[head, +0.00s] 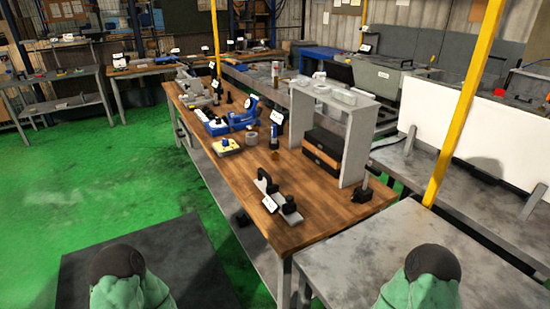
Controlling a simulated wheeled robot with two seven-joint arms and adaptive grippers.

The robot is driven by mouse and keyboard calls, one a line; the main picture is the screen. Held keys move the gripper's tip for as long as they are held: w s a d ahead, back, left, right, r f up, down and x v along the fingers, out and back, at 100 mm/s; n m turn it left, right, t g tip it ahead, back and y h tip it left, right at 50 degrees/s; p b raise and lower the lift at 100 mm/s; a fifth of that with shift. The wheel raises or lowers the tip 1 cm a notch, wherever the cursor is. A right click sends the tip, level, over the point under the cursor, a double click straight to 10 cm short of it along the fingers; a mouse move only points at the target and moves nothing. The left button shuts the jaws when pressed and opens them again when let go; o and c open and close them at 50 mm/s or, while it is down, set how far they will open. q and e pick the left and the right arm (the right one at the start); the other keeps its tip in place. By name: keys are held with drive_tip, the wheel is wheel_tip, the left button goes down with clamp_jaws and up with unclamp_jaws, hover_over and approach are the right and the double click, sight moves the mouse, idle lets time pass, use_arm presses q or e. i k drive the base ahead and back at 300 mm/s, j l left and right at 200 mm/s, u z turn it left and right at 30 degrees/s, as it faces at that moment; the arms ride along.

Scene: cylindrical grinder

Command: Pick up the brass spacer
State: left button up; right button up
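A small dark gold piece (275,154) lies on the wooden workbench (325,217), in front of an upright blue and black tool with a white label. It may be the brass spacer, but it is too small to tell. Neither of my grippers is in view. Only green and dark upper parts of my own arms show at the bottom edge, well short of the bench.
A black fixture on a grey bar (278,198) stands near the bench's front. A grey shelf (354,145) with dark boxes (322,155) stands on the right. Blue tools and a yellow tray (227,147) sit farther left. A yellow post (462,105) rises at right. Green floor at left is clear.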

sight(275, 154)
drive_tip(key=i+j+u, duration=0.15)
drive_tip(key=i+j, duration=0.4)
drive_tip(key=i+j+u, duration=0.15)
drive_tip(key=i+j, duration=0.35)
drive_tip(key=i, duration=0.1)
